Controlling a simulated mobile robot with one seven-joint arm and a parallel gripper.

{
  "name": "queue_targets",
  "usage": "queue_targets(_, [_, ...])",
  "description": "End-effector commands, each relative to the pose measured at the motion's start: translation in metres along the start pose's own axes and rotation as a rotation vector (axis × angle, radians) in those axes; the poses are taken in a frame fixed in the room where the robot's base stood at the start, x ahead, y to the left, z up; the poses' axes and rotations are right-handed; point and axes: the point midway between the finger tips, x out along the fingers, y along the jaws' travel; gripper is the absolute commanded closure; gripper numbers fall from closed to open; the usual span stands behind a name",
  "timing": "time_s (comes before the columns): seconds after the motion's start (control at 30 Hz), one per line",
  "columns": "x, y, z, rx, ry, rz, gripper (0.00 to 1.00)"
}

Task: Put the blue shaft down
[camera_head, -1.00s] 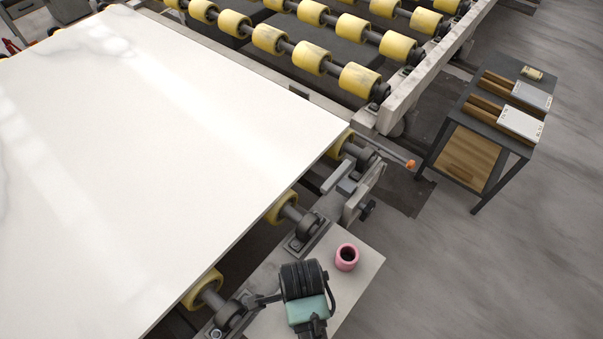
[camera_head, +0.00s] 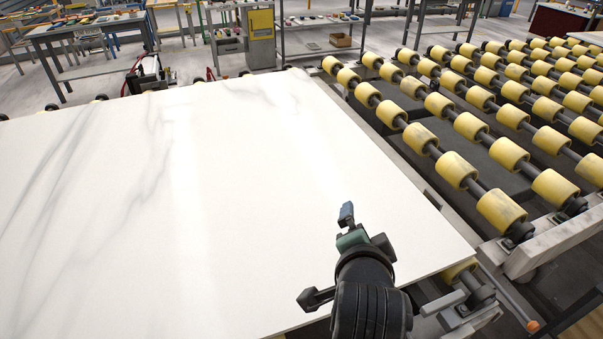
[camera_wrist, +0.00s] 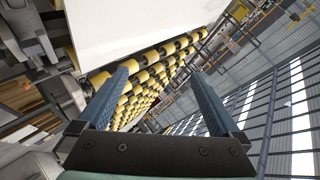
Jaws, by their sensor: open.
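No blue shaft shows in either current view. My gripper (camera_head: 346,214) is above the near right part of the white slab in the head view, its fingers pointing away from me. In the wrist view my gripper (camera_wrist: 158,72) has its two blue fingers spread wide apart, with nothing held between them. The slab (camera_head: 150,200) is white with grey veins and lies flat; its edge also shows in the wrist view (camera_wrist: 120,25).
Rows of yellow rollers (camera_head: 458,169) stand right of the slab. Behind are a workbench (camera_head: 85,38), a grey cabinet with a yellow panel (camera_head: 260,40) and shelving. The slab's top is clear. An orange-tipped part (camera_head: 532,325) sits at the lower right.

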Motion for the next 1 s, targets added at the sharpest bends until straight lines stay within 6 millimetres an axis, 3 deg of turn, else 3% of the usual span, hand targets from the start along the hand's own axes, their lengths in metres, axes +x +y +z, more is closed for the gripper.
queue_targets(0.03, [-0.018, -0.049, -0.02, -0.099, 0.072, -0.126, 0.0])
queue_targets(0.1, [-0.051, -0.108, -0.044, -0.24, 0.188, -0.284, 0.0])
queue_targets(0.17, [-0.087, -0.155, -0.062, -0.354, 0.305, -0.409, 0.0])
queue_targets(0.2, [-0.114, -0.184, -0.073, -0.424, 0.391, -0.487, 0.0])
queue_targets(0.3, [-0.188, -0.241, -0.094, -0.574, 0.619, -0.647, 0.0])
queue_targets(0.4, [-0.258, -0.275, -0.108, -0.675, 0.838, -0.753, 0.0])
queue_targets(0.5, [-0.31, -0.291, -0.115, -0.733, 1.006, -0.808, 0.0])
queue_targets(0.63, [-0.346, -0.297, -0.119, -0.765, 1.126, -0.834, 0.0])
queue_targets(1.0, [-0.351, -0.298, -0.12, -0.772, 1.147, -0.835, 0.0])
